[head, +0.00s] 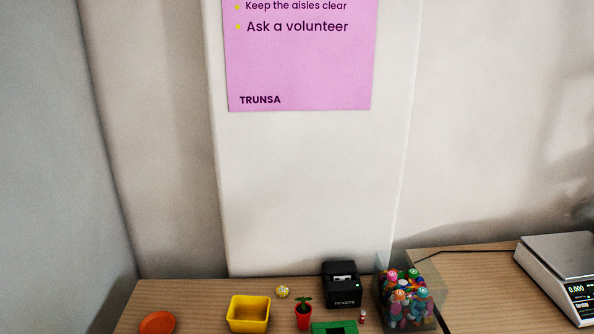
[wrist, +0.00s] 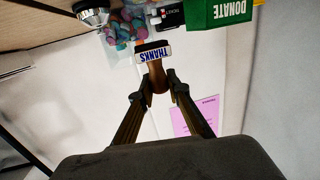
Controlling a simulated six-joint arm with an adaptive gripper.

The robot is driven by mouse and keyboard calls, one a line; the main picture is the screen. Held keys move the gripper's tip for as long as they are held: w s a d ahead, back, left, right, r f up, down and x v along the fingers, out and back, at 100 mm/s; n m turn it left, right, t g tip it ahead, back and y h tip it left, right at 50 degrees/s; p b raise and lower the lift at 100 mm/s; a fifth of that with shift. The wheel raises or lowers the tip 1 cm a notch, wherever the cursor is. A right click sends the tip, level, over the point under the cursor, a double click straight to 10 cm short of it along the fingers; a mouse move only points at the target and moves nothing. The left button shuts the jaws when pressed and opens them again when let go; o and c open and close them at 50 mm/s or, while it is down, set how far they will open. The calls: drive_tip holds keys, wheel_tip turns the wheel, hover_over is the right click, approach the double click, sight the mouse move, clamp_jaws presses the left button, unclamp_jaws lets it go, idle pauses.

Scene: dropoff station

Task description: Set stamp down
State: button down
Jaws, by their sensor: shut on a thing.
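In the wrist view, my gripper (wrist: 159,88) is shut on the stamp. The stamp (wrist: 155,55) has a brown handle, held between the fingertips, and a dark and white head lettered THANKS. It points away from my gripper, and the picture is upside down. I see no contact between the stamp and a surface. My gripper and the stamp do not show in the head view.
The wooden table holds an orange dish (head: 157,323), a yellow bin (head: 248,316), a potted plant (head: 303,317), a green box (head: 336,327), a black ticket printer (head: 342,285) and a clear tub (head: 433,285) of colourful items. A scale (head: 560,270) stands right.

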drive_tip(key=w+d+f+m+h, duration=0.35)
drive_tip(key=d+h, duration=0.25)
drive_tip(key=d, duration=0.3)
drive_tip(key=w+a+r+m+h, duration=0.1)
drive_tip(key=w+r+m+h, duration=0.1)
drive_tip(key=w+r, duration=0.45)
drive_tip(key=w+a+r+n+y, duration=0.1)
drive_tip(key=w+a+r, duration=0.2)
drive_tip(key=a, duration=0.5)
drive_tip(key=w+a+r+n+y, duration=0.1)
drive_tip(key=w+a+r, duration=0.3)
drive_tip(key=a, duration=0.4)
drive_tip(key=w+a+r+n+y, duration=0.1)
drive_tip(key=w+a+r, duration=0.3)
drive_tip(key=a, duration=0.4)
drive_tip(key=shift+w+a+r+y, duration=0.15)
drive_tip(key=shift+a+r+y, duration=0.2)
drive_tip(key=shift+y, duration=0.45)
